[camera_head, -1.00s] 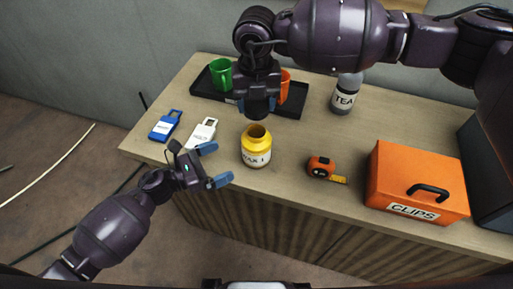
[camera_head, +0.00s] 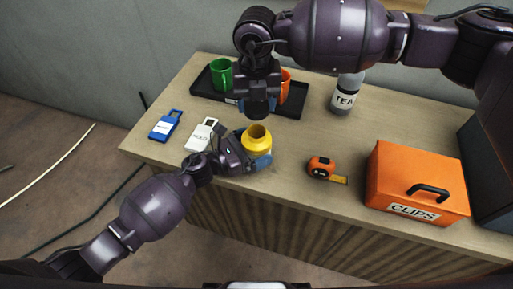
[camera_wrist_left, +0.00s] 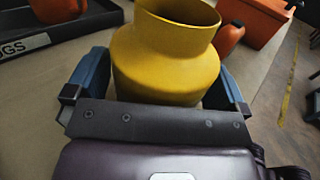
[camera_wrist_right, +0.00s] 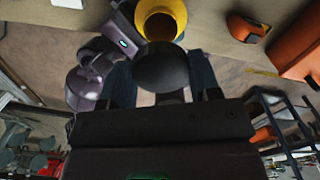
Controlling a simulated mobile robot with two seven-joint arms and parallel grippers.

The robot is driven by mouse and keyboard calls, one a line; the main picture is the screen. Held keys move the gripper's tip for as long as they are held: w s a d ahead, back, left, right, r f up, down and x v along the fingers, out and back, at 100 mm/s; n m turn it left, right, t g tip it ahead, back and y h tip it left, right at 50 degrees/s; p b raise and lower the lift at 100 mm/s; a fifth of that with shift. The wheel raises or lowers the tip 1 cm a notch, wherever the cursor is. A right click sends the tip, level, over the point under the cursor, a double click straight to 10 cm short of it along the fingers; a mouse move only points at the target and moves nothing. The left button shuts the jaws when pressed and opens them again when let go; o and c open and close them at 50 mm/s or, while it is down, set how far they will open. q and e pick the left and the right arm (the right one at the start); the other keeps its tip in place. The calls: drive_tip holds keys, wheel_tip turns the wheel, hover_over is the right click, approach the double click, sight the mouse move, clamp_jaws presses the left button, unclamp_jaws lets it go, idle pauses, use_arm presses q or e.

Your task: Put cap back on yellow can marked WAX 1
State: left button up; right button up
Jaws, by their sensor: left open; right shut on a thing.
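The yellow can (camera_head: 257,137) stands upright and uncapped on the wooden counter, its mouth open to view. It also shows in the left wrist view (camera_wrist_left: 165,60) and at the top of the right wrist view (camera_wrist_right: 160,14). My left gripper (camera_head: 257,160) is open, with its blue fingers on either side of the can; in the left wrist view I cannot tell if they touch it. My right gripper (camera_head: 258,106) is shut on a dark round cap (camera_wrist_right: 162,68), held above and behind the can's mouth. The can's label is hidden by the left gripper.
A black tray (camera_head: 208,92) with a green mug (camera_head: 221,73) and an orange mug (camera_head: 285,84) is behind. A TEA bottle (camera_head: 346,95), tape measure (camera_head: 321,167) and orange CLIPS box (camera_head: 416,183) are to the right. Blue (camera_head: 165,126) and white (camera_head: 201,134) tags lie left.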

sight(256, 130)
use_arm(q)
drive_tip(key=c, duration=1.1)
drive_tip(key=shift+c, duration=0.2)
use_arm(e)
drive_tip(key=shift+f, duration=2.5)
drive_tip(key=shift+f, duration=0.9)
drive_tip(key=shift+f, duration=0.55)
